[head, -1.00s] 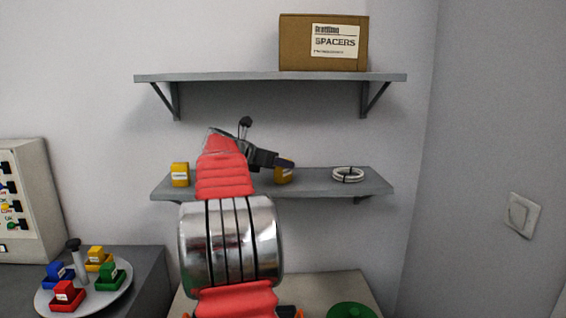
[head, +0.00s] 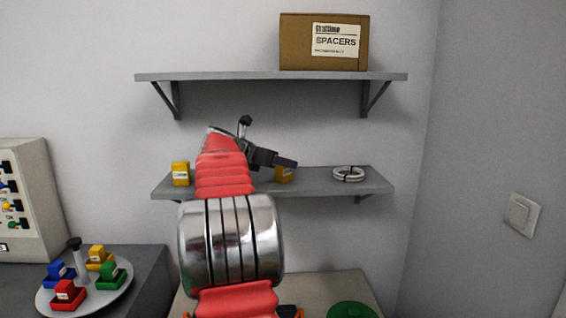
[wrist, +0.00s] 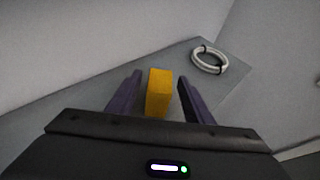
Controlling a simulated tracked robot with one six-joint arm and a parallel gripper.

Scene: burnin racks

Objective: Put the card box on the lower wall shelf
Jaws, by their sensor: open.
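A small yellow box (head: 284,176), likely the card box, stands on the lower wall shelf (head: 225,184), right of its middle. It is partly hidden behind my gripper (head: 287,163) in the head view. In the wrist view, my gripper (wrist: 160,78) is open, with one finger on each side of the yellow box (wrist: 159,92). Gaps show between the box and both fingers. A second yellow box (head: 180,174) with a pale label stands at the left end of the same shelf.
A coiled white cable (head: 348,174) lies right of the box on the lower shelf. The upper shelf (head: 220,77) holds a brown SPACERS carton (head: 295,42). At lower left, a round tray (head: 90,303) carries several coloured pieces. A wall switch (head: 523,214) is at right.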

